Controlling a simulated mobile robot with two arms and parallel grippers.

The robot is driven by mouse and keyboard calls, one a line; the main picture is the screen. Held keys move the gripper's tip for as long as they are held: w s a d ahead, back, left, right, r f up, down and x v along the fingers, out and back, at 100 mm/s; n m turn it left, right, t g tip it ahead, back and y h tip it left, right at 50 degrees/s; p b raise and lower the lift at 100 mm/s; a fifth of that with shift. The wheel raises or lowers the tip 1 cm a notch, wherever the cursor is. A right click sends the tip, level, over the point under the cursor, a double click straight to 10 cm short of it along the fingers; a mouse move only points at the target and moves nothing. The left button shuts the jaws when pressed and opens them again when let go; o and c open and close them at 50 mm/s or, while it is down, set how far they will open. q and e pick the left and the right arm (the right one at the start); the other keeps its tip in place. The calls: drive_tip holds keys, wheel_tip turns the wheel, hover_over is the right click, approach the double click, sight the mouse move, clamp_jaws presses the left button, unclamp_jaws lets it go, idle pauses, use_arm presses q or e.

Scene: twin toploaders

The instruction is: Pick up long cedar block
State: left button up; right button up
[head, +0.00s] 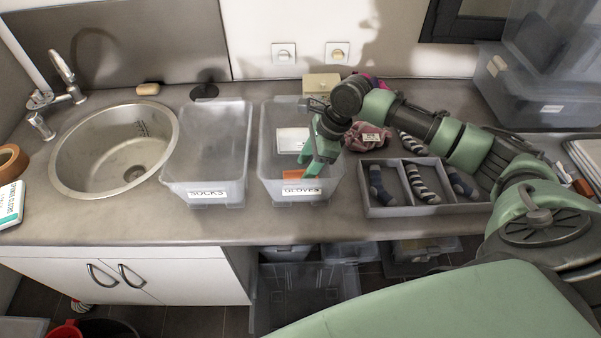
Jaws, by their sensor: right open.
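A small orange-brown block (292,174), which looks like the long cedar block, shows at the front of the clear bin labelled GLOVES (269,160). My right gripper (307,167) reaches down over this bin from the right, with its green fingers open. The fingertips are right beside the block's right end and partly cover it. I cannot tell whether they touch it. My left gripper is not in view.
A clear bin labelled SOCKS (205,155) stands left of the GLOVES bin. A white card (292,140) shows in the GLOVES bin. A sink (90,155) is at left.

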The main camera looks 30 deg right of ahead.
drive_tip(key=shift+x, duration=1.2)
clamp_jaws()
drive_tip(key=shift+r, duration=0.2)
